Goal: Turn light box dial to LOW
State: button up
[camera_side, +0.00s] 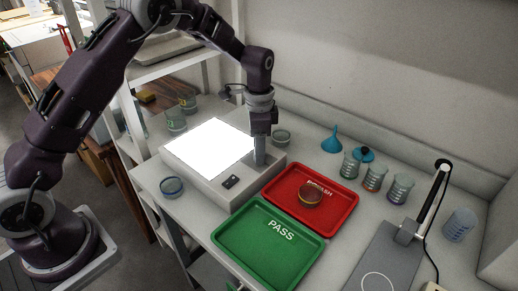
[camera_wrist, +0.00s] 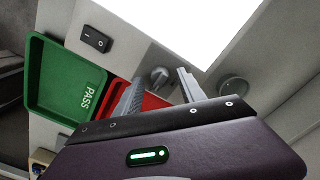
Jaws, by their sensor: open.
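The light box (camera_side: 222,190) is a pale box with a brightly glowing white top, and it also shows in the wrist view (camera_wrist: 140,32). Its grey dial (camera_wrist: 158,75) sits on the bare strip beside the glowing panel. I cannot read its setting or any LOW mark. My gripper (camera_side: 259,161) points down over the box's right front corner. In the wrist view its open fingers (camera_wrist: 161,80) lie on either side of the dial, with a gap to each visible. In the side view my gripper hides the dial.
A black rocker switch (camera_wrist: 96,39) is on the same strip. The red tray (camera_side: 338,219) with a dish and the green PASS tray (camera_side: 240,262) lie in front. A glass dish (camera_side: 281,137) stands behind my gripper. A blue funnel (camera_side: 332,143) and several beakers stand farther right.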

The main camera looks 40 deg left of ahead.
jog(key=shift+f, duration=0.3)
grip_shut()
jog(key=shift+n, duration=0.3)
jog(key=n, duration=0.3)
jog(key=shift+n, duration=0.3)
jog(key=n, duration=0.4)
jog(key=shift+n, duration=0.3)
jog(key=n, duration=0.4)
jog(key=shift+n, duration=2.5)
